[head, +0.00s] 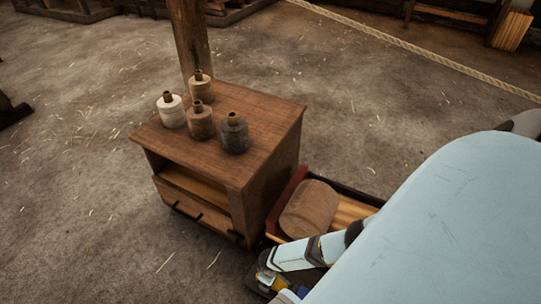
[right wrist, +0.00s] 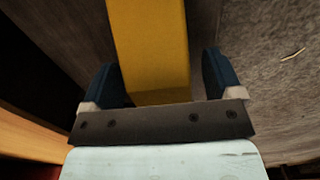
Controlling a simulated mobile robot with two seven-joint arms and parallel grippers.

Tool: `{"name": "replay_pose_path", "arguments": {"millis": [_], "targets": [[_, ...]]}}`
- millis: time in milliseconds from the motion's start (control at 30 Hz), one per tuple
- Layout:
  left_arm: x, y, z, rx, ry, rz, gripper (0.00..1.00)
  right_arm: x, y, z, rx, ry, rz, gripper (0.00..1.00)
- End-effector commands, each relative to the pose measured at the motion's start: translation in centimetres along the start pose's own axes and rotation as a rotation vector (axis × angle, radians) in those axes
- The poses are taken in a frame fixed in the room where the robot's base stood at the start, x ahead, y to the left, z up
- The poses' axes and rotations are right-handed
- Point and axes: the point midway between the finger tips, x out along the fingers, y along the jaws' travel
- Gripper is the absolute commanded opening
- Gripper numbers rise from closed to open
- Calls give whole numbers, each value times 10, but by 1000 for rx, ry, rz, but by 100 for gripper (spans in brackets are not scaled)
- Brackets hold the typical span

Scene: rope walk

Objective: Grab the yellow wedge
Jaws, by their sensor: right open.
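The yellow wedge (right wrist: 152,50) shows in the right wrist view as a long yellow block running from the top edge down to my gripper's dark palm bar. My right gripper (right wrist: 162,78) is open, with one blue finger on each side of the wedge. A narrow gap shows at the right finger; at the left finger I cannot tell whether it touches. In the head view my right gripper (head: 272,282) is low beside the cabinet's front corner, with a little of the yellow wedge (head: 278,284) showing by it. The rest of the wedge is hidden there. My left gripper is not in view.
A wooden cabinet (head: 270,180) with several bottle-like spools (head: 234,134) on top stands just behind my right gripper. Beside it a red-ended crate (head: 288,198) holds a rounded brown block (head: 309,209). A rope (head: 420,50) crosses the back.

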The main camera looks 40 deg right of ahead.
Motion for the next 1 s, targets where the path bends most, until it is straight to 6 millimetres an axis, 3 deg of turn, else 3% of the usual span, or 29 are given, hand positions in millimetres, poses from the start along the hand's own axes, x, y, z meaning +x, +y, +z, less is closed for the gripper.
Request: {"name": "replay_pose_path", "arguments": {"millis": [33, 267, 500, 533, 833, 1000], "targets": [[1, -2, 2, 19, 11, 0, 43, 7, 0, 0, 0, 0, 0, 85], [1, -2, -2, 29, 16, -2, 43, 5, 0, 0, 0, 0, 0, 85], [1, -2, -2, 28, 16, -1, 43, 5, 0, 0, 0, 0, 0, 30], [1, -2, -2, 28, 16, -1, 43, 5, 0, 0, 0, 0, 0, 27], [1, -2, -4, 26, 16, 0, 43, 2, 0, 0, 0, 1, 0, 27], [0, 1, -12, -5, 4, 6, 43, -12, 1, 0, 0, 1, 0, 27]]}}
